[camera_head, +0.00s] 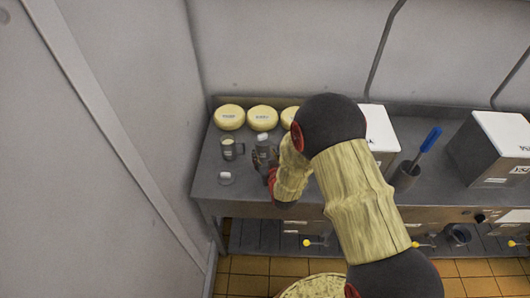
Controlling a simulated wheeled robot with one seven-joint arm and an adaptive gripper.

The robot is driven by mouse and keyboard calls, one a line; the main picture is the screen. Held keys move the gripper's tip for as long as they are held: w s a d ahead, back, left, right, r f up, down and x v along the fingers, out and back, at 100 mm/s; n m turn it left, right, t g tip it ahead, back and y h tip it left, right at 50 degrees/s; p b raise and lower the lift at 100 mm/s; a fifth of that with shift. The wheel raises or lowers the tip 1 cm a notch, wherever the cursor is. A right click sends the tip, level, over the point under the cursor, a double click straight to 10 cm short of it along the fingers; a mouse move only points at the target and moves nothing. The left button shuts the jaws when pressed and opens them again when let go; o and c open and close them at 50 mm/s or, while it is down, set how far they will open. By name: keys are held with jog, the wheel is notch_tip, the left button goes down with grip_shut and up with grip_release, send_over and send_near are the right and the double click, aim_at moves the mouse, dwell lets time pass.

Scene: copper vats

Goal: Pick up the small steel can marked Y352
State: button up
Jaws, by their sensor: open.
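A small grey steel can with a pale top (263,141) stands on the dark grey worktop (206,185); I cannot read its marking, so I cannot tell if it says Y352. My gripper (264,160) is open, low over the worktop right at this can. The dark fingers overlap the can's lower part in the picture. I cannot tell whether they touch it. My arm comes in from the lower right and hides the worktop behind it.
A grey mug-like vessel (228,149) and a small white-topped item (226,178) stand to the left. Several yellow cheese wheels (229,117) line the back. A pot with a blue-handled brush (406,176) and steel boxes (491,150) stand right. A wall bounds the left.

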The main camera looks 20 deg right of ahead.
aim_at(264, 153)
jog(key=b+x, duration=0.1)
jog(key=x, duration=0.4)
jog(key=shift+d+f, duration=0.1)
jog(key=c, duration=1.2)
jog(key=shift+c, duration=0.4)
